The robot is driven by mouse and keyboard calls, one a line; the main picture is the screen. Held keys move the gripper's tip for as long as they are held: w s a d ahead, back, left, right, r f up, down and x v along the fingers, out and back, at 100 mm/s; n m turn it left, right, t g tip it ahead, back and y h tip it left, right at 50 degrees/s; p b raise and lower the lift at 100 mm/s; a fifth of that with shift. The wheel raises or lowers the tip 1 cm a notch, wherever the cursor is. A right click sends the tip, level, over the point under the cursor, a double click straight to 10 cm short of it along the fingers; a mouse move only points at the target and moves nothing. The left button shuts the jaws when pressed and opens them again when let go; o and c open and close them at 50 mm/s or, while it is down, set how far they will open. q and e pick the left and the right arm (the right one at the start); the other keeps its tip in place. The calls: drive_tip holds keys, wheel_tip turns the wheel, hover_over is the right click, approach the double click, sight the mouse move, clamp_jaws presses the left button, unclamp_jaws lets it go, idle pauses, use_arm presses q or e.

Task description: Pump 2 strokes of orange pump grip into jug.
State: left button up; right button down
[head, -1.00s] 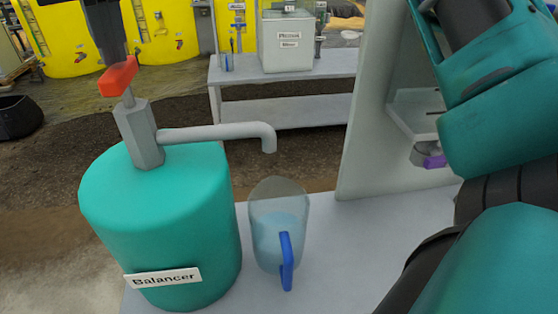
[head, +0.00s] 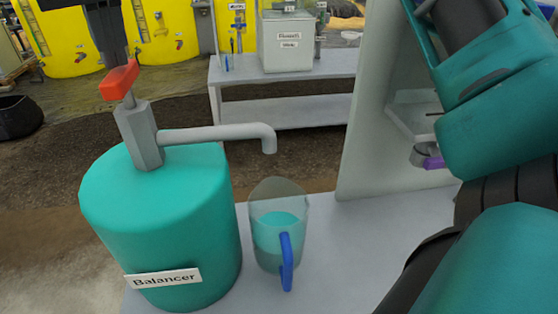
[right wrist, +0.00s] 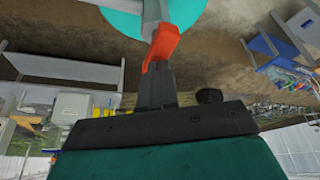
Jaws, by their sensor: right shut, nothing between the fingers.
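The orange pump grip (head: 119,80) sits on a grey pump stem on top of the teal tank labelled "Balancer" (head: 205,230). A grey spout (head: 215,133) runs right from the pump, and its end hangs above the clear jug (head: 264,205). The jug stands upright beside the tank, its blue handle (head: 286,262) toward me, with teal liquid inside. My right gripper (head: 116,60) is shut and empty, its tips at the top of the grip, apparently touching it. The right wrist view shows the closed fingers (right wrist: 157,72) against the orange grip (right wrist: 162,45). My left gripper is not in view.
A grey panel (head: 375,120) stands behind the jug, with a small purple-marked fitting (head: 432,162) to the right. A grey bench (head: 290,110) with a labelled white box (head: 288,45) is farther back. The white tabletop (head: 345,245) right of the jug is clear.

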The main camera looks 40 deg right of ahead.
drive_tip(key=shift+r+p, duration=1.55)
drive_tip(key=shift+r, duration=0.4)
drive_tip(key=shift+f, duration=0.25)
drive_tip(key=shift+f+b, duration=1.9)
drive_tip(key=shift+f, duration=0.55)
drive_tip(key=shift+r, duration=0.1)
drive_tip(key=shift+r+p, duration=2.3)
drive_tip(key=shift+r, duration=0.25)
drive_tip(key=shift+r, duration=0.1)
